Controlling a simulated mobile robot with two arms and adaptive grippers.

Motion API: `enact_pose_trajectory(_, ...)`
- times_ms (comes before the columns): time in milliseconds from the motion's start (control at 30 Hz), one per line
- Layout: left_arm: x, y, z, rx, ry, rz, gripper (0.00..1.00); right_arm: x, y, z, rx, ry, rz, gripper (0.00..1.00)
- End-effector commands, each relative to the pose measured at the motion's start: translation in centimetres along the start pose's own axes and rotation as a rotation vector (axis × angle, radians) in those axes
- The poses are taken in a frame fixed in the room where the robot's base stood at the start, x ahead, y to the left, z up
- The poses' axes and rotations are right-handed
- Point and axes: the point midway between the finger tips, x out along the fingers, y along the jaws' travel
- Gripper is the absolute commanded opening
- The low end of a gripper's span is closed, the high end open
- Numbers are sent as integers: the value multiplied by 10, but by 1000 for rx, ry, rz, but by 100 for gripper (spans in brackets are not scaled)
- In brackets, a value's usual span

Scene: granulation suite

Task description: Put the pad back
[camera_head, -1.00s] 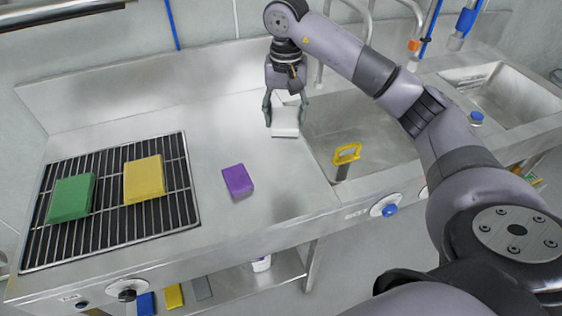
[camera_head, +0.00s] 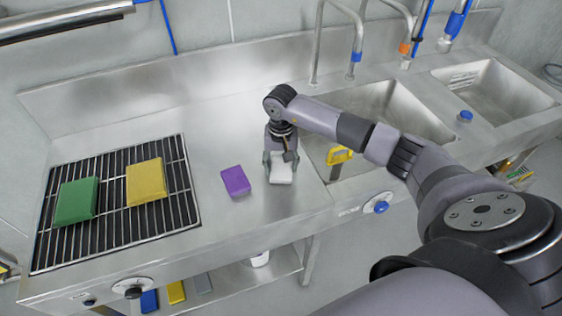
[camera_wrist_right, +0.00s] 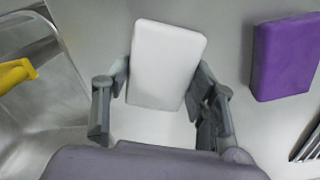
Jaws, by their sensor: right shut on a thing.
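A white pad (camera_head: 281,171) is between the fingers of my right gripper (camera_head: 280,158), over the steel counter between the purple pad and the sink. In the right wrist view the white pad (camera_wrist_right: 167,65) sits between the two fingers (camera_wrist_right: 160,105), which are shut on it. I cannot tell whether its underside touches the counter. A purple pad (camera_head: 236,181) lies flat on the counter just left of it and also shows in the right wrist view (camera_wrist_right: 286,57). A green pad (camera_head: 76,201) and a yellow pad (camera_head: 146,182) lie on a black wire rack (camera_head: 110,236). My left gripper is out of view.
A sink basin (camera_head: 385,108) lies right of the gripper, with a yellow-handled tool (camera_head: 339,155) at its near left. Taps (camera_head: 318,45) stand behind. Bare counter (camera_head: 212,150) lies between the rack and the purple pad.

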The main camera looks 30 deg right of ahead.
Motion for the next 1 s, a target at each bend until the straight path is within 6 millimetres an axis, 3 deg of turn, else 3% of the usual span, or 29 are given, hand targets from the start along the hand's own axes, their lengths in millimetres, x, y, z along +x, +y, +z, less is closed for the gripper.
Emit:
enact_pose_trajectory(367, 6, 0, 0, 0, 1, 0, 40, 5, 0, -1, 0, 2, -2, 22)
enact_pose_trajectory(400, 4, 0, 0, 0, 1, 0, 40, 4, 0, 0, 0, 2, -1, 55)
enact_pose_trajectory(667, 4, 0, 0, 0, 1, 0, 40, 3, -1, 0, 0, 1, -2, 72)
enact_pose_trajectory(1000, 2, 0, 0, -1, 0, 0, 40, 1, -1, 0, 0, 1, -2, 73)
